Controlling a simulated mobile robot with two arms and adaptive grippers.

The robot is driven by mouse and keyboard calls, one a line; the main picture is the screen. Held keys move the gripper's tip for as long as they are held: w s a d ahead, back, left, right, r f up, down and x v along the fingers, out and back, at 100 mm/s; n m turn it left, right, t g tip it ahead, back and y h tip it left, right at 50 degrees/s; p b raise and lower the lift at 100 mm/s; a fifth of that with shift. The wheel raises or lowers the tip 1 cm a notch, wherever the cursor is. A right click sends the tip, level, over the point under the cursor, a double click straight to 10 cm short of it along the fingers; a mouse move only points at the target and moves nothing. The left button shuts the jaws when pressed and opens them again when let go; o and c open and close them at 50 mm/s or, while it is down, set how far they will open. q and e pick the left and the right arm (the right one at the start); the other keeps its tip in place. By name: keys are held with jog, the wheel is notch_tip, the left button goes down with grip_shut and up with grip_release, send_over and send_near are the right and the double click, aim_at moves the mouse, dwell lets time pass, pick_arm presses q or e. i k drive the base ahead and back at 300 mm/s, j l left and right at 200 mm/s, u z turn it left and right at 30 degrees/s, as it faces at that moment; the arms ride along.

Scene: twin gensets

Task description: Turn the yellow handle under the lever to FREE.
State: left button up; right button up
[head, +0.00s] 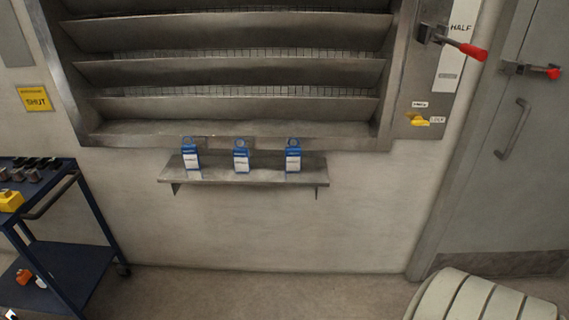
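The small yellow handle (417,120) sits low on the metal panel at the right of the louvre frame. It lies roughly level, with a small pale label (437,120) at its right that seems to read LOCK. Another small label (419,104) is just above it, too small to read surely. The lever (452,42) with a red grip is higher on the same panel, sticking out to the right and slightly down, below a HALF mark on a white plate (452,60). Neither of my grippers is in view.
A narrow shelf (215,177) with three blue padlock-like tags (241,160) juts out below the louvres. A blue cart (75,235) stands at the left. A grey door (520,170) is at the right. A pale ribbed object (480,300) fills the bottom right. Open floor lies between.

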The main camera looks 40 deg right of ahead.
aim_at(417, 121)
jog(key=z, duration=2.25)
